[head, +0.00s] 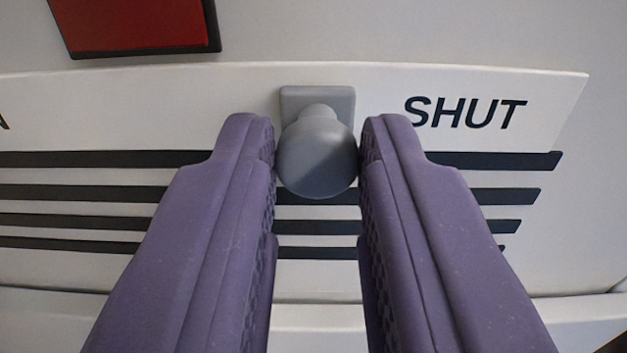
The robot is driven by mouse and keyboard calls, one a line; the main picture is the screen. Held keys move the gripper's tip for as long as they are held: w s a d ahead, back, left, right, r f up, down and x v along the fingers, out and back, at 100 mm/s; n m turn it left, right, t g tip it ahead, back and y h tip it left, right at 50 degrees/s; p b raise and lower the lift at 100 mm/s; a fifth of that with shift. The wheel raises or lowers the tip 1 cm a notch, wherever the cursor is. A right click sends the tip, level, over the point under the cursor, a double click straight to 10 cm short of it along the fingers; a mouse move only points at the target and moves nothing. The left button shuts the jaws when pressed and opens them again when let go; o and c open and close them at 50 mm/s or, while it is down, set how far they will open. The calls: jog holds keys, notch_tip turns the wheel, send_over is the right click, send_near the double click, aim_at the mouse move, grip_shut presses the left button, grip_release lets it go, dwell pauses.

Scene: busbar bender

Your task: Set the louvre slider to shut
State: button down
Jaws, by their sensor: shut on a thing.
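The louvre slider's grey round knob (317,160) stands out from a small square grey plate (291,101) on a white panel. My gripper (318,155) has its two purple fingers on either side of the knob, shut on it. The knob is left of the printed word SHUT (466,113), with a gap of bare panel between. At the far left edge the end of another printed word (3,121) shows, mostly cut off. Dark horizontal louvre slots (470,196) run below, partly hidden behind my fingers.
A red panel with a dark frame (135,22) sits above at the upper left. The white strip (555,115) ends at a slanted edge on the right. A ledge (580,308) runs along the bottom. Nothing stands on the strip between knob and SHUT.

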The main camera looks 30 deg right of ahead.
jog(key=shift+s+d, duration=0.1)
jog(key=shift+d, duration=0.05)
jog(key=c, duration=1.3)
grip_release()
jog(key=o, duration=0.3)
jog(key=shift+s+d, duration=0.1)
jog(key=shift+d, duration=0.1)
jog(key=shift+o, duration=0.2)
jog(key=shift+a, duration=0.1)
jog(key=shift+a, duration=0.15)
jog(key=b+v, duration=0.1)
jog(key=v, duration=0.6)
jog(key=shift+s, duration=0.3)
